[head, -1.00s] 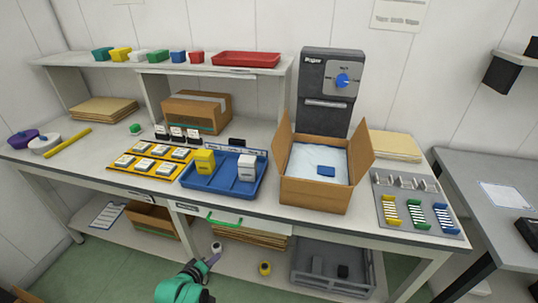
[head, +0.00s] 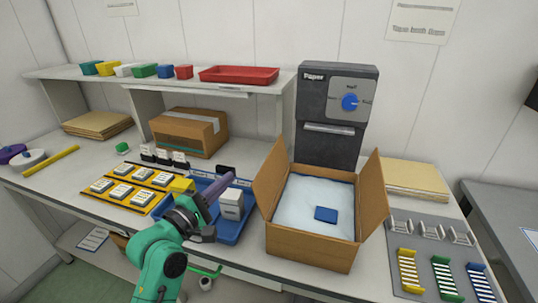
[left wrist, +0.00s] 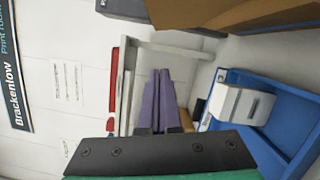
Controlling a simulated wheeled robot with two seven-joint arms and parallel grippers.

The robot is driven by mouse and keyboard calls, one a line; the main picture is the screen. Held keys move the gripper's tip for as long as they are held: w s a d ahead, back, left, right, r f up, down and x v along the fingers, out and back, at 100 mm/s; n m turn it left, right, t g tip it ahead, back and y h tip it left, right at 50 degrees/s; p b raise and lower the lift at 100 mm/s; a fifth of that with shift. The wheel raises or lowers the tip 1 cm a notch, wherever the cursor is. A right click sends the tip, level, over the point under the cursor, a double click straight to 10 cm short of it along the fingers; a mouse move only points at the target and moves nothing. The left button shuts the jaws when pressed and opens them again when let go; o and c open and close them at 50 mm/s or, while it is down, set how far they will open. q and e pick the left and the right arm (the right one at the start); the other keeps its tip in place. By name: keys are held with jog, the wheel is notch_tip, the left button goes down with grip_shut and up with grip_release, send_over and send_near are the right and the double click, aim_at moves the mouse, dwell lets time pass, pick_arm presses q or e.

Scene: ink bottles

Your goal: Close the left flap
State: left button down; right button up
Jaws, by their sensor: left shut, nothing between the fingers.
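The open cardboard box (head: 308,248) stands on the bench right of centre. Its left flap (head: 270,178) stands up and leans outward to the left; its right flap (head: 373,195) stands up too. White filling (head: 305,195) and a small blue item (head: 326,214) lie inside. My left gripper (head: 228,181) has purple fingers, shut and empty, above the blue tray, left of the left flap and apart from it. The shut fingers also show in the left wrist view (left wrist: 162,76), with brown cardboard (left wrist: 225,12) along the top edge. My right gripper is out of view.
The blue tray (head: 228,240) holds a yellow box (head: 183,184) and a white box (head: 231,204) close to my gripper. A dark paper dispenser (head: 333,110) stands behind the open box. A closed carton (head: 185,135) stands under the shelf. A grey rack (head: 415,225) lies at right.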

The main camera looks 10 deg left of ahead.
aim_at(274, 171)
pick_arm(q)
jog(key=w+d+r+p, duration=0.2)
jog(key=w+d+p, duration=0.2)
jog(key=w+d, duration=0.2)
jog(key=shift+p+x, duration=0.3)
jog(key=shift+x, duration=0.5)
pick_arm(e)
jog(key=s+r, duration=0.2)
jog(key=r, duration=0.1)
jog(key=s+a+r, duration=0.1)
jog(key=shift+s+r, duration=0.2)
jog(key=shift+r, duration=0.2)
pick_arm(q)
jog(key=shift+w+a, duration=0.1)
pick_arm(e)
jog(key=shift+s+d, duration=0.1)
